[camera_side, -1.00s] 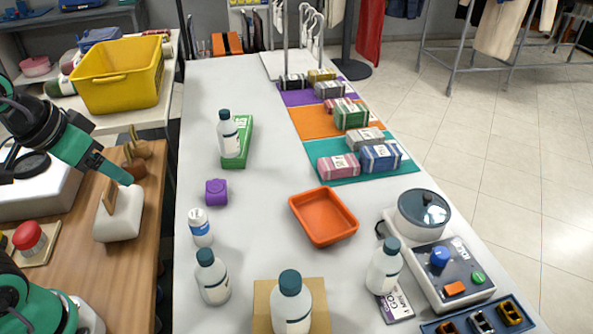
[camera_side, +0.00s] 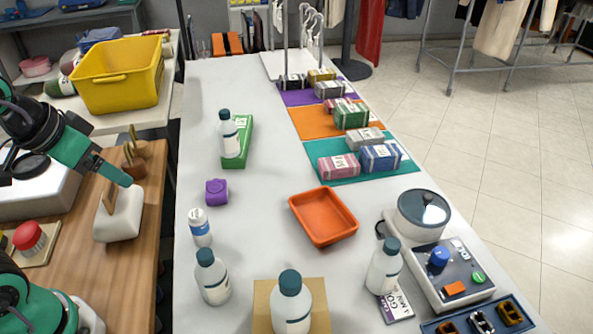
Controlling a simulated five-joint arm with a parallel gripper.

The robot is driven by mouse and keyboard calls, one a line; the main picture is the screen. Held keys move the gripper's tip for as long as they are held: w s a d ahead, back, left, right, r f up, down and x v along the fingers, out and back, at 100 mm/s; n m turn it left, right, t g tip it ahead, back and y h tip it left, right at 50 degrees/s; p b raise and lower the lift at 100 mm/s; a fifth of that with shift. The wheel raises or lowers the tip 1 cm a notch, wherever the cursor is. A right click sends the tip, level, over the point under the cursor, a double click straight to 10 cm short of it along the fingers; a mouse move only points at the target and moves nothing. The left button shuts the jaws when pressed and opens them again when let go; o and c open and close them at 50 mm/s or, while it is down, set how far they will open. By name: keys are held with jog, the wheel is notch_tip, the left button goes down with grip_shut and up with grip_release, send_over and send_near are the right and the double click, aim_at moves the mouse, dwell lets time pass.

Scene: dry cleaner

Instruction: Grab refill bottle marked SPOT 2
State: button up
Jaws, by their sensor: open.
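Several white bottles with dark teal caps stand upright on the pale table. One bottle (camera_side: 228,138) is at the back by a green block. A second (camera_side: 213,283) is at the front left, a third (camera_side: 291,309) at the front middle on a brown square, and a fourth (camera_side: 384,272) at the front right by a printed card (camera_side: 394,305). Their labels are too small to read, so I cannot tell which is SPOT 2. My gripper (camera_side: 127,180) is open and empty at the left, over the wooden bench and well apart from the bottles.
A small white-and-blue bottle (camera_side: 200,229) and a purple object (camera_side: 216,192) stand left of an orange tray (camera_side: 317,241). A control device (camera_side: 450,276) is at the right. Bundles lie on coloured mats (camera_side: 286,97) behind. A white stand (camera_side: 121,218) is near my gripper.

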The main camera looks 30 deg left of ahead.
jog(key=shift+d, duration=0.1)
jog(key=m+g, duration=0.5)
jog(key=m, duration=2.5)
send_over(204, 254)
jog(key=a, duration=0.1)
jog(key=f, duration=0.8)
jog(key=shift+w+f, duration=0.1)
jog(key=shift+w, duration=0.1)
jog(key=m, duration=0.1)
jog(key=d+f+m, duration=0.1)
jog(key=shift+s+d+m+g, duration=0.1)
jog(key=shift+s+m+g, duration=0.05)
jog(key=shift+m+g, duration=0.15)
jog(key=shift+f, duration=3.85)
jog(key=shift+c, duration=0.3)
